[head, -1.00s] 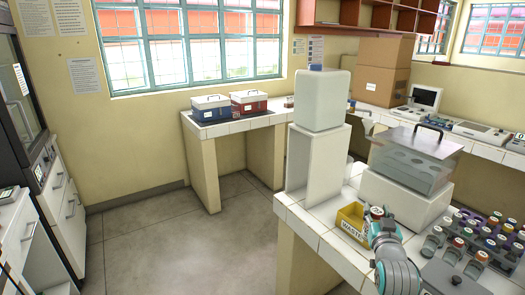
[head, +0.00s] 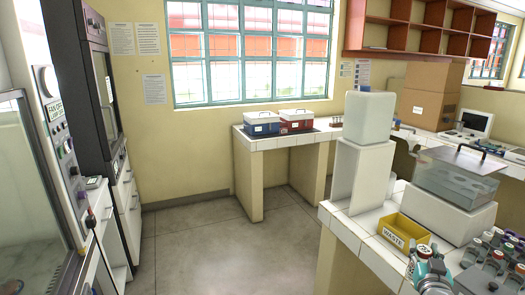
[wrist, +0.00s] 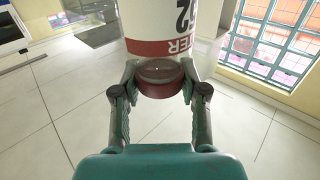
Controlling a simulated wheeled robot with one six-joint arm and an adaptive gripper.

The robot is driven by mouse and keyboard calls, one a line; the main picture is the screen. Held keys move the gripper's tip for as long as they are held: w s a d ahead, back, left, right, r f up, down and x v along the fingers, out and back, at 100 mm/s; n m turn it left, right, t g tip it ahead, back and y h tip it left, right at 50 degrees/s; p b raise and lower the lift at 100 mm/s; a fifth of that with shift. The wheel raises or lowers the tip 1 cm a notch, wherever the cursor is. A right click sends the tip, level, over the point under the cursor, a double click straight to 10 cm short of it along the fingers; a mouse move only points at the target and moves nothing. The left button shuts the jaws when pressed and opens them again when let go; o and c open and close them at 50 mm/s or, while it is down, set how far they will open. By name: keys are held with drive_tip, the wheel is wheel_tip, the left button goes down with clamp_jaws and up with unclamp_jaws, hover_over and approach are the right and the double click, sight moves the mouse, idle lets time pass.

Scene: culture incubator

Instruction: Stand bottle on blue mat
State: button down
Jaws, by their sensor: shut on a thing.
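My gripper (wrist: 160,80) is shut on a bottle (wrist: 172,28) in the wrist view. The bottle is white with a red band, part of a printed word and a dark red end between my fingers. Its far end runs out of the top of the wrist view. In the head view my gripper (head: 427,268) is low at the right, by the front workbench. The bottle is hard to make out there. I cannot make out a blue mat for certain; a dark strip shows under the boxes on the far table.
A yellow waste bin (head: 402,229) stands on the front workbench (head: 372,243), with a clear lidded bath (head: 458,178) behind it and several vials (head: 492,262) at right. A blue box (head: 262,123) and red box (head: 297,120) stand on the far table. The floor (head: 215,245) between is clear.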

drive_tip(key=shift+w+a+f, duration=0.2)
drive_tip(key=shift+w+f, duration=0.2)
drive_tip(key=shift+f, duration=0.25)
drive_tip(key=a+f+n+t+y, duration=0.1)
drive_tip(key=a+f+n+y, duration=0.1)
drive_tip(key=a+f, duration=0.7)
drive_tip(key=a+f+n+y, duration=0.1)
drive_tip(key=a+f+y, duration=0.3)
drive_tip(key=f, duration=0.9)
drive_tip(key=s+a+f+n, duration=0.1)
drive_tip(key=s+a+f, duration=0.5)
drive_tip(key=f, duration=0.2)
drive_tip(key=s+a+f+n+y, duration=0.1)
drive_tip(key=s+a+f, duration=0.5)
drive_tip(key=f, duration=0.3)
drive_tip(key=shift+s+a+t+y, duration=0.3)
drive_tip(key=shift+s+a, duration=0.05)
drive_tip(key=shift+s, duration=0.3)
drive_tip(key=shift+f, duration=0.1)
